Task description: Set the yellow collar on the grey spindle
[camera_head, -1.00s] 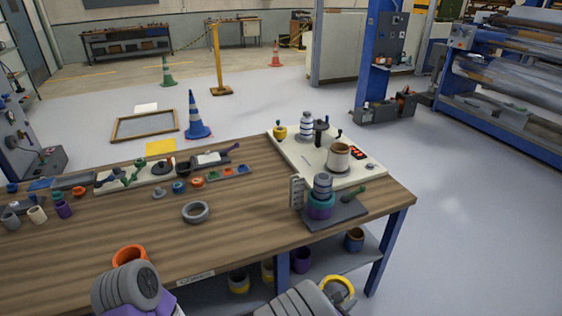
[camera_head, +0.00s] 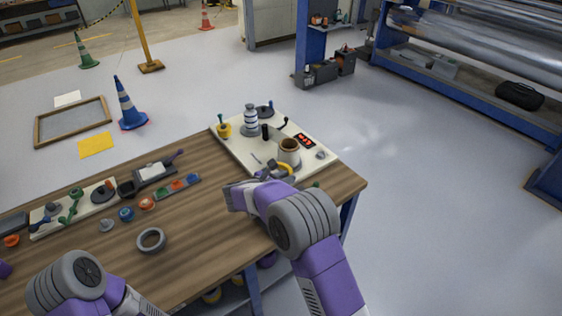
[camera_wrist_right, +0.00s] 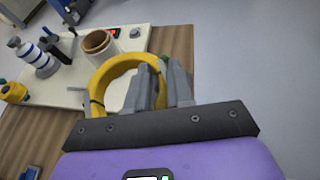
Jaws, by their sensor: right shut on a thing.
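The yellow collar (camera_wrist_right: 110,78) is a thick ring, gripped at its right side by my right gripper (camera_wrist_right: 165,85). In the head view my right gripper (camera_head: 268,175) is over the front right of the table, and part of the collar (camera_head: 287,168) shows beyond it. The collar looks held above the work surface; its exact height cannot be told. The grey spindle is not visible now; my right gripper and arm cover the area where a grey stepped post stood earlier. My left arm is at the lower left in the head view, its jaws out of sight.
A cream board (camera_head: 232,150) at the table's far right holds a tan cup-like roll (camera_head: 289,152), a striped post (camera_head: 250,120) and a yellow knob (camera_head: 224,130). A loose grey ring (camera_head: 151,240) lies on the wooden table (camera_head: 200,220), with clear wood around it.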

